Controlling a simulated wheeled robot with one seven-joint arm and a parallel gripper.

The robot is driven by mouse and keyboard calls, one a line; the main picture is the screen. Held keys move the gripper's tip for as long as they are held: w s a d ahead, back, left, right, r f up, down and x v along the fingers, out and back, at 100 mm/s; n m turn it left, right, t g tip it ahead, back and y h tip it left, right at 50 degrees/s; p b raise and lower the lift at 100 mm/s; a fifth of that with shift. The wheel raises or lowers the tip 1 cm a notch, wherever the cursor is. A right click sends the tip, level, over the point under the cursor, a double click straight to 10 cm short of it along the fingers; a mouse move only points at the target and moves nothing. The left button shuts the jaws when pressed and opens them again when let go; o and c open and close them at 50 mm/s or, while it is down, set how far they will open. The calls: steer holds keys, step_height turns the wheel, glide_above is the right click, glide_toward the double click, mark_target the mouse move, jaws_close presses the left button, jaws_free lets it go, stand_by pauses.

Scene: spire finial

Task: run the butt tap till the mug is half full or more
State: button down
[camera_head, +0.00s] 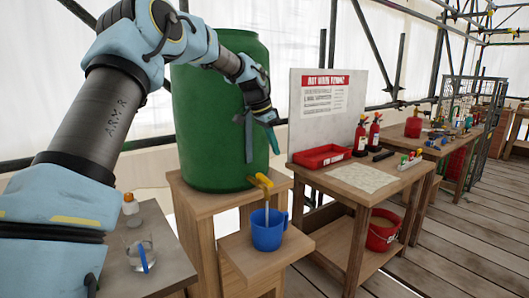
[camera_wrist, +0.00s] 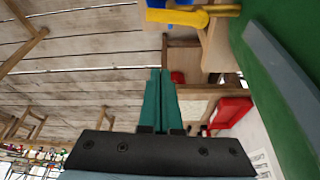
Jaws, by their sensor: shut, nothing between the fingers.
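The green butt (camera_head: 220,125) stands on a wooden stand. Its yellow tap (camera_head: 262,183) sticks out low at the front and also shows at the top of the wrist view (camera_wrist: 180,18). A thin pale stream drops from the tap into the blue mug (camera_head: 268,235), which stands upright on a low wooden shelf below it. The water level inside the mug cannot be made out. My gripper (camera_head: 273,148) is above the tap, beside the butt, apart from both tap and mug. Its teal fingers (camera_wrist: 160,73) are together and empty.
A wooden table (camera_head: 355,190) to the right holds a red tray (camera_head: 322,157), fire extinguishers (camera_head: 361,137) and an upright notice board (camera_head: 325,105). A red bucket (camera_head: 383,232) sits on its lower shelf. A clear glass (camera_head: 138,250) stands at lower left. Plank floor lies open at right.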

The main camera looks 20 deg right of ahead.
mark_target(265, 179)
step_height(265, 179, down, 9)
steer(key=p, duration=0.4)
steer(key=shift+a, duration=0.45)
